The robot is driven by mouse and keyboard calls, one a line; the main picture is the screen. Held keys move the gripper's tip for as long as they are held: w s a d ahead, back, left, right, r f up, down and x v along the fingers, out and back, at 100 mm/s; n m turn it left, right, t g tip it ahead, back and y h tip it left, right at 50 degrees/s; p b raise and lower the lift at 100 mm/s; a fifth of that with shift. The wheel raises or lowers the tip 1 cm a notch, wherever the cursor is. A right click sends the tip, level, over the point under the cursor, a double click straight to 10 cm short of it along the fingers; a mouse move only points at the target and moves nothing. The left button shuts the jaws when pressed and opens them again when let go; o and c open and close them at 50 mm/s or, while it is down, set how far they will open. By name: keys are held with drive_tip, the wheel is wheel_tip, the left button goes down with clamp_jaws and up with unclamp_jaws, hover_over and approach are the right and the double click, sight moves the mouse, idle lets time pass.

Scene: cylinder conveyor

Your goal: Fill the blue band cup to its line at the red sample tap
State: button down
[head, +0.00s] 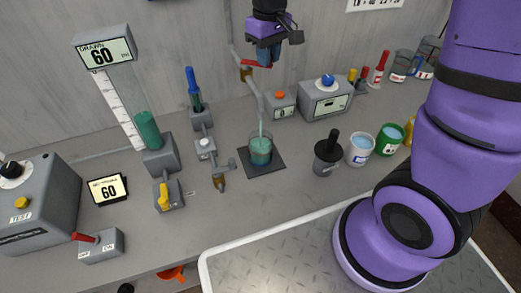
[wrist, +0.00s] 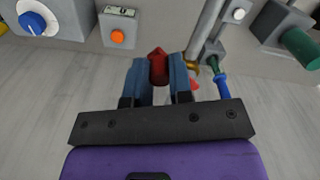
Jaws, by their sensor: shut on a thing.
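The cup (head: 261,156) is clear and stands upright on a dark square pad (head: 279,167) below the tap spout. A teal stream (head: 261,130) runs from the spout into it, and teal liquid stands inside. Its band and line are too small to make out. The red tap handle (head: 250,64) is on the wall pipe above; it also shows in the wrist view (wrist: 158,68). My gripper (head: 268,60) is shut on this handle, with its blue fingers on either side of it in the wrist view (wrist: 160,78).
A display (head: 104,53) headed DRAWN reads 60, and a small black-framed display (head: 108,190) also reads 60. A box with an orange button (head: 281,105) and a blue-knobbed box (head: 325,98) stand behind the cup. A dark lidded pot (head: 327,158) and paint tins stand right.

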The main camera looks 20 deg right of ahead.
drive_tip(key=shift+d, duration=0.1)
drive_tip(key=shift+w+d+n, duration=0.2)
drive_tip(key=shift+w+n, duration=0.45)
drive_tip(key=shift+n, duration=0.7)
drive_tip(key=shift+w+d+n, duration=0.15)
drive_tip(key=shift+w+n, duration=0.45)
drive_tip(key=shift+n, duration=0.7)
drive_tip(key=shift+w+d+n, duration=0.2)
drive_tip(key=shift+w+n, duration=0.45)
drive_tip(key=shift+n, duration=0.7)
unclamp_jaws()
wheel_tip(320, 180, up, 9)
